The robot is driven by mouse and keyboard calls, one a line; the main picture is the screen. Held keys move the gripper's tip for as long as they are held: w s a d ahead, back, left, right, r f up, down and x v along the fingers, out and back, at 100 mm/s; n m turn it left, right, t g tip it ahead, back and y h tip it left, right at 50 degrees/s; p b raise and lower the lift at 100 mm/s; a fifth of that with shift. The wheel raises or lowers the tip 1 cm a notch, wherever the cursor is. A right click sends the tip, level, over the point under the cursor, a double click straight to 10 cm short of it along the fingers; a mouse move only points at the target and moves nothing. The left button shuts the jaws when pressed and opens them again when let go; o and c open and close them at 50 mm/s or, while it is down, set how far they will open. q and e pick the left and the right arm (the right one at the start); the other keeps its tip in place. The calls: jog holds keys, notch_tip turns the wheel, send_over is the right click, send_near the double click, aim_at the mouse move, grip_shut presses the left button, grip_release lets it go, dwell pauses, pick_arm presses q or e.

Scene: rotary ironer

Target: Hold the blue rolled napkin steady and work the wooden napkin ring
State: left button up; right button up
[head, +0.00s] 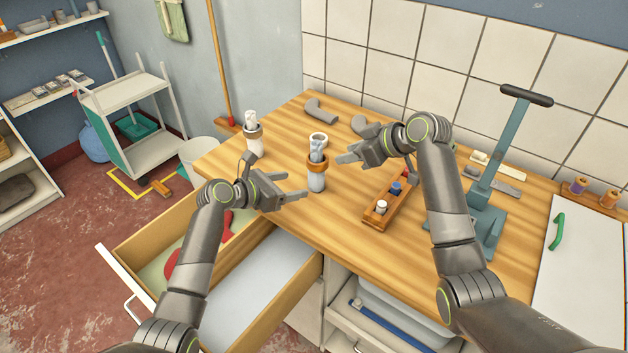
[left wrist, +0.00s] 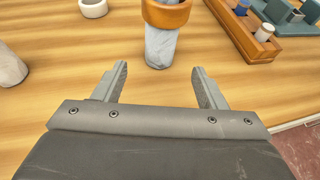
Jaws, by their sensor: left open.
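A pale blue-grey rolled napkin (head: 316,182) stands upright on the wooden table, with a wooden napkin ring (head: 317,163) around its upper part. In the left wrist view the napkin's lower part (left wrist: 160,48) and the ring (left wrist: 166,13) show at the top, beyond my fingertips. My left gripper (head: 293,197) is open and empty, low and just left of the napkin; in its wrist view (left wrist: 161,80) the fingers point towards the napkin without enclosing it. My right gripper (head: 344,153) appears open, just right of the ring and apart from it.
A whiter rolled napkin (head: 254,146) with a wooden ring stands to the left. A white ring (head: 318,138) lies behind. A wooden rack (head: 378,220) with small bottles and a teal lever press (head: 490,190) stand to the right. An open drawer (head: 270,275) juts out below the left arm.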

aim_at(310, 182)
pick_arm(q)
jog(key=shift+x, duration=4.8)
jog(key=c, duration=1.1)
jog(key=shift+o, duration=0.2)
